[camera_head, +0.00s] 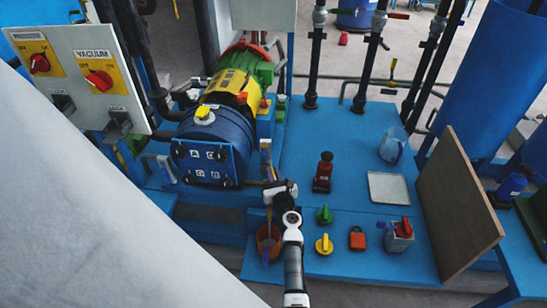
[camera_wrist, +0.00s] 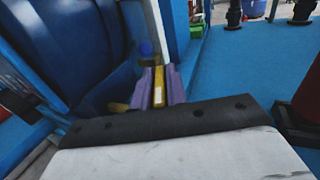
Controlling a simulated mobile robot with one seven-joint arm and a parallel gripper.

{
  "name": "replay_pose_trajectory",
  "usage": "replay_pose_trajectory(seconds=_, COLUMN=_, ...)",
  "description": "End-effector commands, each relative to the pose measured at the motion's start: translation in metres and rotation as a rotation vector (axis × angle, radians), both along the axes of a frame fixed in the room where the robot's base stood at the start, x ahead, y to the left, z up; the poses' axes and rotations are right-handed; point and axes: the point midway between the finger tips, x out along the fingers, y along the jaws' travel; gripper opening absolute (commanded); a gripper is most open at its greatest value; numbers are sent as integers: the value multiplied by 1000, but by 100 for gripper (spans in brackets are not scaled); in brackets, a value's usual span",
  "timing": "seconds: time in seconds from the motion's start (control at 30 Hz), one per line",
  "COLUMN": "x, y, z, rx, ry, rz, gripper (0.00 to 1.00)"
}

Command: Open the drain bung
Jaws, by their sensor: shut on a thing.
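My gripper (camera_wrist: 157,86) shows in the wrist view as two purple fingers closed on a narrow yellow handle (camera_wrist: 158,88), which looks like part of the drain bung. A brass-coloured stub (camera_wrist: 118,107) lies just left of the fingers, beside the blue vessel. In the head view my gripper (camera_head: 266,163) is at the right front of the blue vessel (camera_head: 208,138), near its lower end. My wrist partly hides the bung there, so I cannot tell how far it is turned.
A wooden board (camera_head: 455,205) stands at right. A switch panel (camera_head: 85,70) is at upper left.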

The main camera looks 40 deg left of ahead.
Motion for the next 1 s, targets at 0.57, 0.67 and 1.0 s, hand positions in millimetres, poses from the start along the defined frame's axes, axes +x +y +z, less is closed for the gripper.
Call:
replay_pose_trajectory(seconds=0.57, x=3, y=0, z=-3, rx=2, ry=-4, rz=542, gripper=0)
replay_pose_trajectory(seconds=0.67, x=3, y=0, z=-3, rx=1, ry=-5, rz=628, gripper=0)
replay_pose_trajectory(seconds=1.0, x=2, y=1, z=-2, rx=1, ry=-3, rz=848, gripper=0)
